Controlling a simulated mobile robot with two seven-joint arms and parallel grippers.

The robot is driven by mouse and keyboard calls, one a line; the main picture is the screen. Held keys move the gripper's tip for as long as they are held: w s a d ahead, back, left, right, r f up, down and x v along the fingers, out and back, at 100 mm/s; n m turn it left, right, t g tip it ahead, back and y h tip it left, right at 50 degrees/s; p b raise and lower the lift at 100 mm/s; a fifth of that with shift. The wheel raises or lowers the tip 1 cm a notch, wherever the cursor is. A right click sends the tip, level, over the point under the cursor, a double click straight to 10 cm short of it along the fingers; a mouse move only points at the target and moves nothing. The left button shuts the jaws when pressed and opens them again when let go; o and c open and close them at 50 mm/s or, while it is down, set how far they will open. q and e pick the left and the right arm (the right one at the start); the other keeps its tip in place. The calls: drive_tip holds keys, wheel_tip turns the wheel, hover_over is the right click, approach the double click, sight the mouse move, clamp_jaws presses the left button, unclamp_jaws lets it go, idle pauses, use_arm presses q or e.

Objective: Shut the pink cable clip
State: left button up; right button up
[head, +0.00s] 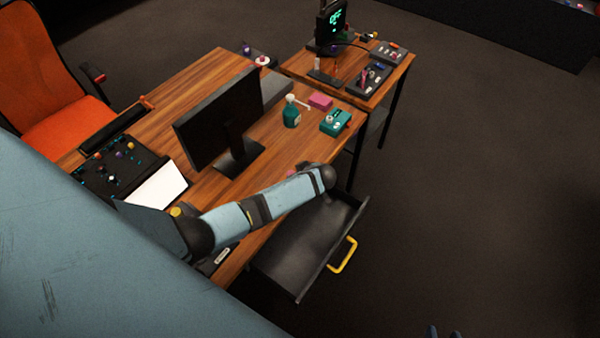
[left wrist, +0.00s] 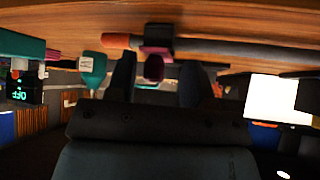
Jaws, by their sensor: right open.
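The pink cable clip (left wrist: 155,36) shows dark pink at the table's edge in the left wrist view, which is upside down. A pink part of it (left wrist: 153,68) lies in the gap between the fingers of my left gripper (left wrist: 158,75), which are apart. I cannot tell whether they touch it. My right gripper (head: 442,332) is open and empty at the bottom edge of the head view, far from the table.
A dark drawer (head: 295,255) with a yellow handle (head: 343,256) stands open below my left arm. A monitor (head: 215,120), green bottle (head: 291,112), pink block (head: 320,102) and teal box (head: 336,122) stand on the desk. Floor to the right is clear.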

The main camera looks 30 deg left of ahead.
use_arm(q)
drive_tip(key=shift+w, duration=0.1)
drive_tip(key=shift+d+r, duration=0.15)
drive_tip(key=shift+d+r, duration=0.15)
drive_tip(key=shift+d, duration=0.05)
drive_tip(key=b+v, duration=0.1)
drive_tip(key=v, duration=1.2)
